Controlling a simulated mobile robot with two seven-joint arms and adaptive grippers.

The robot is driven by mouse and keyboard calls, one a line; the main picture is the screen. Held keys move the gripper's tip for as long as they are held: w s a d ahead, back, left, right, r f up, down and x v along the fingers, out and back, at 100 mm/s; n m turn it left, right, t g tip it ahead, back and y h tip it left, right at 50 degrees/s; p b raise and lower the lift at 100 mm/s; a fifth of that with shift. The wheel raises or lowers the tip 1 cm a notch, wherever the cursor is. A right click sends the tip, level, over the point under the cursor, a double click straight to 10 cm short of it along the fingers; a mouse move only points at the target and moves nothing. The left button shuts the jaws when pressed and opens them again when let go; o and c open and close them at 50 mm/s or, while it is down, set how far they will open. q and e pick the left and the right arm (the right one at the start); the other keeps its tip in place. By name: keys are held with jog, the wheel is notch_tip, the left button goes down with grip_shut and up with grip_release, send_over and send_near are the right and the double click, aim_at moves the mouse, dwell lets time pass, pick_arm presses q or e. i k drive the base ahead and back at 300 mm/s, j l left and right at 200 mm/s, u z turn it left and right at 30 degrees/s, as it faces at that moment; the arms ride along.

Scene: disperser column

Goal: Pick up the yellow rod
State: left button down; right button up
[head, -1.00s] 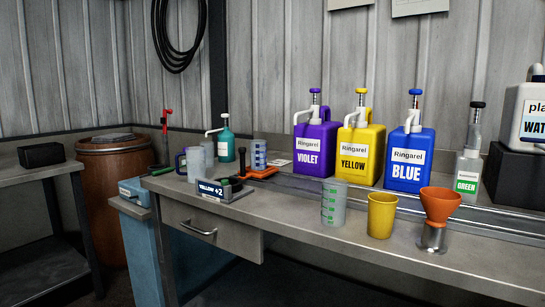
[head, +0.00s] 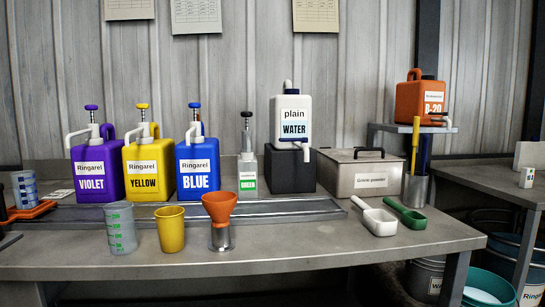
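A thin yellow rod (head: 424,153) stands nearly upright in a metal cup (head: 414,190) toward the right of the workbench. A blue rod (head: 413,148) stands close beside it in the same cup. The lower ends of both rods are hidden inside the cup. Neither of my grippers shows in the head view.
A grey box labelled as powder (head: 345,178) stands left of the cup. A white scoop (head: 377,219) and a green scoop (head: 406,214) lie in front. An orange B-20 canister (head: 415,100) sits on a raised shelf behind.

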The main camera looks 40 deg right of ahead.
aim_at(417, 121)
jog(key=z, duration=2.2)
jog(key=u, duration=0.55)
jog(key=l+u, duration=0.4)
jog(key=l, duration=0.15)
jog(key=l+u, duration=0.45)
jog(key=k+l, duration=0.05)
